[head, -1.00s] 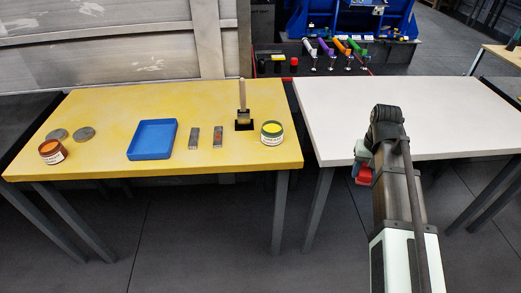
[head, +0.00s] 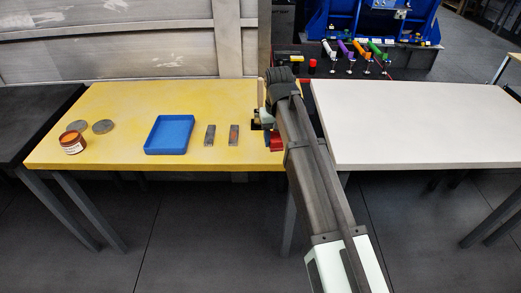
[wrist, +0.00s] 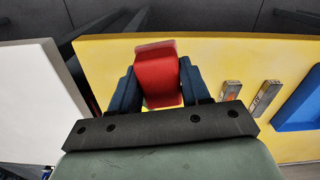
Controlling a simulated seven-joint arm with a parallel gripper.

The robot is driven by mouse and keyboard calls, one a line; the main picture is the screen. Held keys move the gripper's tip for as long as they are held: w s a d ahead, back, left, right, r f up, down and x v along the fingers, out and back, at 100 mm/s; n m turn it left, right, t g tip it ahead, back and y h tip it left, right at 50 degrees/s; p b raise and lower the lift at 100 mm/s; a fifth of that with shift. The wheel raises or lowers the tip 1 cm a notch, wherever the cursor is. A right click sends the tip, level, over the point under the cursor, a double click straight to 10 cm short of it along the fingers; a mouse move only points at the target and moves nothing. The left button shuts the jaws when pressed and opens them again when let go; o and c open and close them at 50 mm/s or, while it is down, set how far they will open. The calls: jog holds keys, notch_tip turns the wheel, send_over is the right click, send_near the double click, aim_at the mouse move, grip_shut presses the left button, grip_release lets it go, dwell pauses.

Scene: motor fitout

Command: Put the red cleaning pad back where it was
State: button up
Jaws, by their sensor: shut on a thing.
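My gripper (head: 270,128) is over the right end of the yellow table (head: 110,105). It is shut on the red cleaning pad (head: 276,142). In the wrist view the red pad (wrist: 158,78) sits between the two dark blue fingers, with yellow tabletop behind it. My arm and gripper hide part of the table's right end.
A blue tray (head: 169,134) stands left of the bars. An upright handle (head: 261,92) shows just beside my gripper. The white table (head: 420,125) on the right is clear.

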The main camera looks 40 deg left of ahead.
jog(key=r, duration=0.2)
send_over(261, 150)
jog(key=s+d, duration=0.2)
jog(key=shift+w+a+m, duration=0.95)
jog(key=shift+a+m, duration=0.05)
jog(key=shift+a, duration=0.1)
jog(key=shift+f, duration=4.65)
jog(key=o, duration=1.1)
jog(key=shift+f, duration=0.15)
notch_tip(261, 150, up, 12)
jog(key=shift+r, duration=0.2)
